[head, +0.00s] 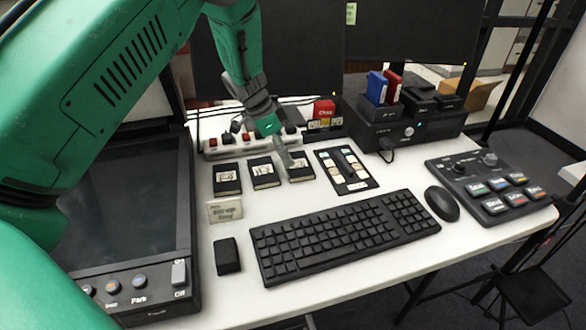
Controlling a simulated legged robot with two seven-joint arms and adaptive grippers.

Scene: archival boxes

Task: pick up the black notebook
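Three small black, book-like items with pale labels lie in a row on the white desk: a left one (227,179), a middle one (263,172) and a right one (300,167). A plain black block (227,256) lies nearer the front, left of the keyboard. I cannot tell for sure which of these is the black notebook. My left gripper (285,157) reaches down from above, with its tip at the left edge of the right labelled item. Whether it touches, and whether its fingers are apart, is unclear. My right gripper is out of view.
A keyboard (343,233) and mouse (442,203) fill the front. A black panel (346,170) lies right of the row, a button box (487,185) farther right. A power strip (226,145) runs behind. A small sign (225,210) stands in front of the row. A large dark-screened device (128,205) is at left.

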